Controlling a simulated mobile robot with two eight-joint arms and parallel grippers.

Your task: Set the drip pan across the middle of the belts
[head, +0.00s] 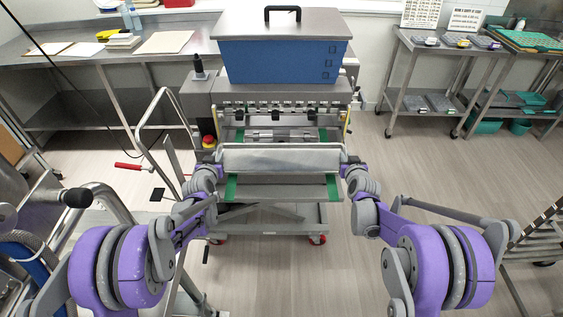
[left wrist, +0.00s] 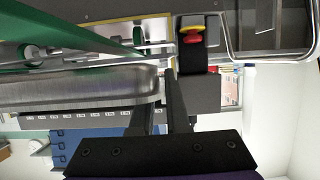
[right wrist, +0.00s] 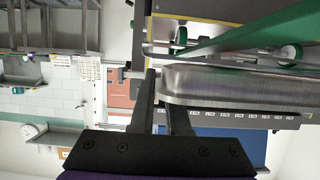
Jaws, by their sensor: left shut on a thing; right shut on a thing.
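The drip pan (head: 283,158) is a long shallow metal pan lying crosswise in front of the depositor. It also shows in the left wrist view (left wrist: 80,92) and the right wrist view (right wrist: 230,86). My left gripper (head: 217,158) is shut on its left end, and my right gripper (head: 349,162) is shut on its right end. The pan looks about level and appears above the green belts, the left belt (head: 231,188) and the right belt (head: 332,187). Whether it touches them is hard to tell. The pan hides the belts' middle in the head view.
The depositor has a blue hopper (head: 283,60) with a lidded top, and a row of nozzles (head: 280,110) behind the pan. A red stop button (head: 208,141) is at its left. A steel bench (head: 90,55) stands at back left, and carts (head: 440,75) at back right.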

